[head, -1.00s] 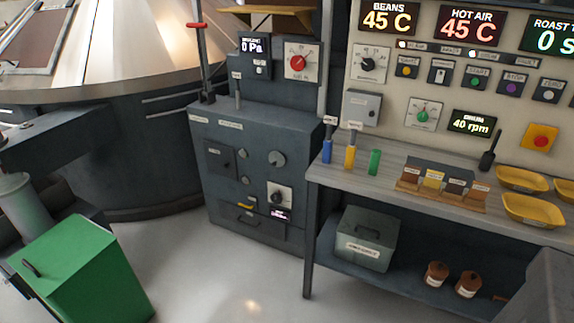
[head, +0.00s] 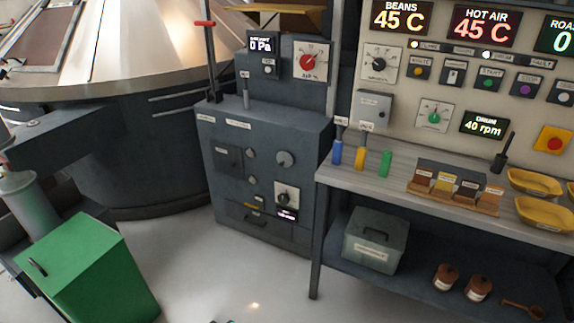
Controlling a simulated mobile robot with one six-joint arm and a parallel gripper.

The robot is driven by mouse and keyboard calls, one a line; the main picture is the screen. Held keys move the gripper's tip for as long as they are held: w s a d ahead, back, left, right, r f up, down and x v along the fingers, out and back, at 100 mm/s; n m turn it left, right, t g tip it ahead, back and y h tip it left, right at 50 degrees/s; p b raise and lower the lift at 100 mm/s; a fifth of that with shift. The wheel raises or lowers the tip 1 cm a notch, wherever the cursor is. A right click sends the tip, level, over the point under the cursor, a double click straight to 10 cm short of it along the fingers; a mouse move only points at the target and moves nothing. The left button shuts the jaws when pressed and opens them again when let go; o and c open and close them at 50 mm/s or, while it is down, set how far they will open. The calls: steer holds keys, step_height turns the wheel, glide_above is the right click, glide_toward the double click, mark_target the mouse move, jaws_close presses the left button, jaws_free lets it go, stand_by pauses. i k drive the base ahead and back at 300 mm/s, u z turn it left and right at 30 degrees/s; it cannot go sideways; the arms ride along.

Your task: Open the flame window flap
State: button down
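The dark grey burner cabinet (head: 262,215) stands on the floor in the middle of the head view. A small dark square plate (head: 228,158) sits on the upper left of its front face and looks like the flame window flap. It lies flat against the face and appears closed. Its label is too small to read. Round knobs are to its right, and a dial with a small display is lower right. My gripper is not in view. A tiny dark bit shows at the bottom edge, too little to identify.
A bench (head: 400,170) with coloured bottles, sample blocks and yellow trays stands right of the cabinet. A grey box (head: 375,240) is on its lower shelf. A green bin (head: 90,270) stands at lower left. The floor (head: 235,285) before the cabinet is clear.

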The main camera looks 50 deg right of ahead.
mark_target(285, 159)
steer(key=u, duration=0.05)
steer(key=i, duration=1)
steer(key=z, duration=0.05)
